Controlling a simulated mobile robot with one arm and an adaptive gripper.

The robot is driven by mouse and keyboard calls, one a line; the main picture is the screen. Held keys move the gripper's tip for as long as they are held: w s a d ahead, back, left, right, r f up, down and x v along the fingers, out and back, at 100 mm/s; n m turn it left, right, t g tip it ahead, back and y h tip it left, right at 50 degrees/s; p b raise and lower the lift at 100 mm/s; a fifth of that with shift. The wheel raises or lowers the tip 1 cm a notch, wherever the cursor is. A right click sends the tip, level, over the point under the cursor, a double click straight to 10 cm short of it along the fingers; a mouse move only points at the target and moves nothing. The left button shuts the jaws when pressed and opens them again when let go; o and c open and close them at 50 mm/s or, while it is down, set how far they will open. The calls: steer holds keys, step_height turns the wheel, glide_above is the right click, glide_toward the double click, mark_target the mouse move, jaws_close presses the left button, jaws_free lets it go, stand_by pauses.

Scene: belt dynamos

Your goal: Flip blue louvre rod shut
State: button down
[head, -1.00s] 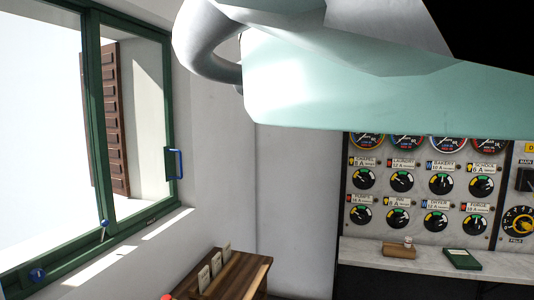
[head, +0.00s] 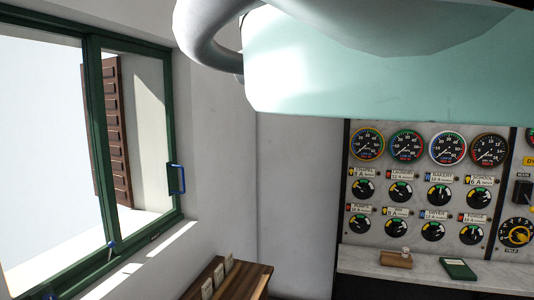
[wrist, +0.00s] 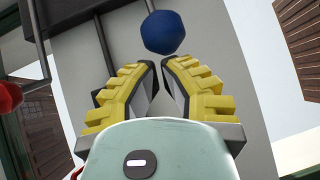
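In the wrist view a dark blue ball knob (wrist: 167,32) sits just beyond my fingertips, at the top centre. It appears to be on the blue louvre rod, but the rod itself is mostly hidden behind it. My gripper (wrist: 160,64) has yellow ridged fingers with dark pads. The fingertips are drawn close together with a narrow gap and nothing between them. The knob looks apart from the tips, though depth is hard to judge. In the head view my gripper is not seen, and the louvre is not visible.
A red knob (wrist: 10,97) is at the left of the wrist view, near dark rods. The head view shows a green-framed window (head: 92,150) with a blue handle (head: 181,179), a wooden cabinet (head: 250,279), and a gauge panel (head: 405,170) above a marble shelf (head: 430,266).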

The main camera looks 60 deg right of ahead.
steer(key=shift+w+f+b, duration=0.1)
steer(key=shift+w+b, duration=0.15)
steer(key=shift+b, duration=0.45)
steer(key=shift+n+g+y+b, duration=0.3)
steer(key=shift+y+b, duration=0.05)
steer(key=shift+y, duration=0.05)
steer(key=shift+s+a+r+b, duration=0.1)
steer(key=shift+r+b, duration=1.6)
steer(key=shift+b, duration=0.05)
step_height(320, 180, up, 8)
steer(key=p, duration=0.3)
steer(key=shift+s+f, duration=0.15)
steer(key=shift+f, duration=0.1)
steer(key=shift+h, duration=0.4)
